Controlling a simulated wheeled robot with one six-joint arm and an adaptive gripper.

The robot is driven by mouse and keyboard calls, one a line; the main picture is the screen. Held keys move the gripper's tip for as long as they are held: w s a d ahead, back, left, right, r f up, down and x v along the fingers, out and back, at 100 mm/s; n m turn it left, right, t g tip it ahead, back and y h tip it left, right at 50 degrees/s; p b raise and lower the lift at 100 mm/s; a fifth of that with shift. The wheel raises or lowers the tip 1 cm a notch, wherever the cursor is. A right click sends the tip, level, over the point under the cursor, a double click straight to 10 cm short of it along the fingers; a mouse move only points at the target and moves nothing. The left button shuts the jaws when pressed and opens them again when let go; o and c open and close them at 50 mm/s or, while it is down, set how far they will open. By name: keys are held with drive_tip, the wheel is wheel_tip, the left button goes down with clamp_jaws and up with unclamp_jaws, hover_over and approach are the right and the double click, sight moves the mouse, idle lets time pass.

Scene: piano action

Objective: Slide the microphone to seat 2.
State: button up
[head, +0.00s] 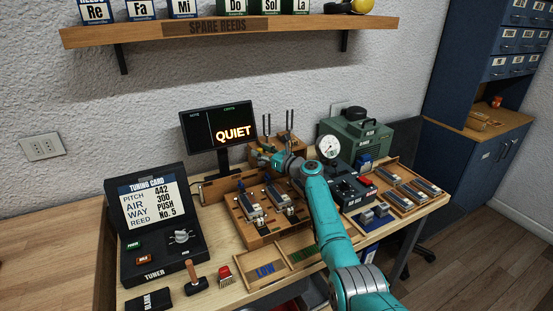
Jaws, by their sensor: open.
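My gripper (262,158) is at the back of the workbench, just left of the teal arm's wrist, and is open. It is small in the head view, and nothing shows clearly between its fingers. I cannot pick out the microphone with certainty; it may be hidden behind my arm or too small to tell. A wooden action block (243,216) with several grey metal parts lies in front of and below the gripper. The seat numbers cannot be read, so I cannot tell which place is seat 2.
A display (218,127) reading QUIET stands behind the block. Tuning forks (267,125) stand near the gripper. A black tuner case (150,215) is at left, a green machine (355,135) with a gauge at right. A wooden tray (402,190) holds reeds. A shelf (290,29) hangs above.

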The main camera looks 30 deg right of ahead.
drive_tip(key=v, duration=1)
drive_tip(key=shift+s+d, duration=0.15)
drive_tip(key=shift+s, duration=0.15)
